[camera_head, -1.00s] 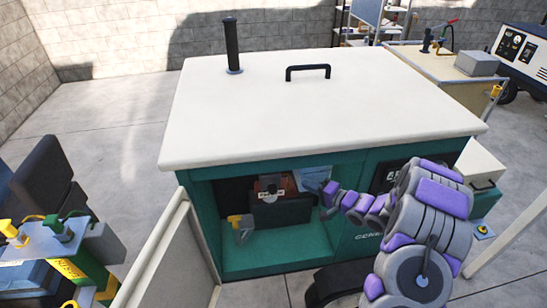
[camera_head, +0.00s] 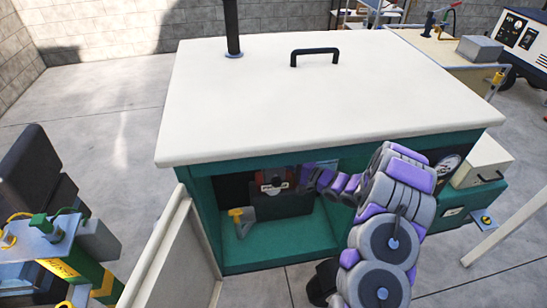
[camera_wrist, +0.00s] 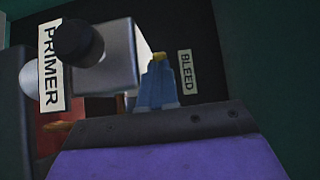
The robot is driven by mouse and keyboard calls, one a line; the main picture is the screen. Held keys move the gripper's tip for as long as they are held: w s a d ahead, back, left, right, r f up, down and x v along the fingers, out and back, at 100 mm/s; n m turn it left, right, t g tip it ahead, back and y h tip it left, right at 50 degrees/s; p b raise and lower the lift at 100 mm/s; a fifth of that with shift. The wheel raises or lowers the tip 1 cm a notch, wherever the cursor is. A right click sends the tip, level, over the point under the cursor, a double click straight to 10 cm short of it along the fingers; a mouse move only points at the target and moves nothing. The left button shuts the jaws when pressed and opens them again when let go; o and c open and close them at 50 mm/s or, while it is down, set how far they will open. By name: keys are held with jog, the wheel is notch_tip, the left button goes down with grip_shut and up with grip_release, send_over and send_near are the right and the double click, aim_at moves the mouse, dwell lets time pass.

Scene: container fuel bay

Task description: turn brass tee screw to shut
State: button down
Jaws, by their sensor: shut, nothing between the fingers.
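In the wrist view, a small brass-yellow piece (camera_wrist: 157,57) shows just beyond the tips of my gripper (camera_wrist: 160,70); it looks like part of the brass tee screw, but the rest is hidden. The blue-grey fingers are shut together with nothing between them. I cannot tell whether they touch the brass. A BLEED label (camera_wrist: 186,70) is on the dark panel just to the right. In the head view, my arm reaches into the open bay of the teal generator cabinet (camera_head: 275,248); the fingertips and screw cannot be made out there.
A metal block (camera_wrist: 112,62) with a black knob (camera_wrist: 80,42) and a PRIMER label (camera_wrist: 50,65) is close left of my fingers. A yellow-handled valve (camera_head: 238,215) stands at the bay's left. The cream lid (camera_head: 300,100) overhangs the opening. The bay floor is mostly clear.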

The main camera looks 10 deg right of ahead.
jog(key=shift+w+a+f, duration=0.15)
jog(key=shift+w+a, duration=0.3)
jog(key=shift+w, duration=0.45)
jog(key=shift+w+a+r+b, duration=0.1)
jog(key=shift+w+r+b, duration=0.05)
jog(key=shift+w+b, duration=0.15)
jog(key=shift+w+a+r+b, duration=0.1)
jog(key=shift+w+b, duration=0.1)
jog(key=shift+w, duration=0.15)
jog(key=shift+w+a+f, duration=0.2)
jog(key=shift+w+a, duration=0.2)
jog(key=shift+a, duration=0.3)
